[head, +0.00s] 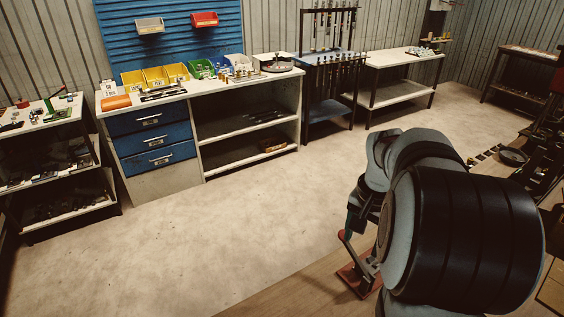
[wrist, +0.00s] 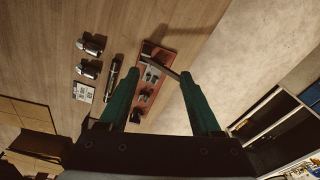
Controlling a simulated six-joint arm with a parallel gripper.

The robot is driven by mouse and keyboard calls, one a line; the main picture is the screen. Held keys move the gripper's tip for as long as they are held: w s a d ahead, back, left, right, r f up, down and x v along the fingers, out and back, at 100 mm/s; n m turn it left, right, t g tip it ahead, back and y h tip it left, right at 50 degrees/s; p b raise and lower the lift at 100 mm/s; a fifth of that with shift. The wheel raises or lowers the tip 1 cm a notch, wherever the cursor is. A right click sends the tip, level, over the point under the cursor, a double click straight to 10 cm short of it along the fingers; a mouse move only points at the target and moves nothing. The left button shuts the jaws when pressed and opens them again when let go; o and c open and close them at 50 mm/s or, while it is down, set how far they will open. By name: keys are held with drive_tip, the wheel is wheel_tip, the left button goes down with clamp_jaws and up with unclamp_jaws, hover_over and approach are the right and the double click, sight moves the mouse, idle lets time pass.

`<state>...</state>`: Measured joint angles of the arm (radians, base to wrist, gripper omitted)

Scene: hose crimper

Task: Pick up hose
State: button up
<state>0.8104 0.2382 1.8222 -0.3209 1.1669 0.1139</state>
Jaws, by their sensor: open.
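My gripper (wrist: 160,73) shows in the wrist view with its two green fingers spread wide and nothing held between them. A dark, short tube (wrist: 113,78), which looks like the hose, lies on the wooden table just left of the left finger, apart from it. A red-based device (wrist: 152,88) with dark metal parts and a long lever, apparently the crimper, sits below and between the fingers.
Two metal fittings (wrist: 90,45) and a white label card (wrist: 83,92) lie left of the tube. A box-like brown object (wrist: 25,115) stands at the lower left. Beyond the wooden table edge is bare floor (head: 240,225), then a workbench (head: 150,180) along the wall.

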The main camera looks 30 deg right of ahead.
drive_tip(key=s+d+f+m, duration=0.2)
drive_tip(key=s+d+f, duration=0.15)
drive_tip(key=d, duration=0.45)
drive_tip(key=s+d+f+m, duration=0.2)
drive_tip(key=s+d, duration=0.3)
drive_tip(key=d, duration=0.4)
drive_tip(key=shift+g+h, duration=0.3)
drive_tip(key=shift+h, duration=0.2)
drive_tip(key=d+f, duration=0.1)
drive_tip(key=f, duration=0.4)
drive_tip(key=d+f, duration=0.1)
drive_tip(key=f, duration=0.4)
drive_tip(key=d+f, duration=0.1)
drive_tip(key=f, duration=0.4)
drive_tip(key=shift+w+f, duration=0.25)
drive_tip(key=shift+f, duration=0.1)
clamp_jaws()
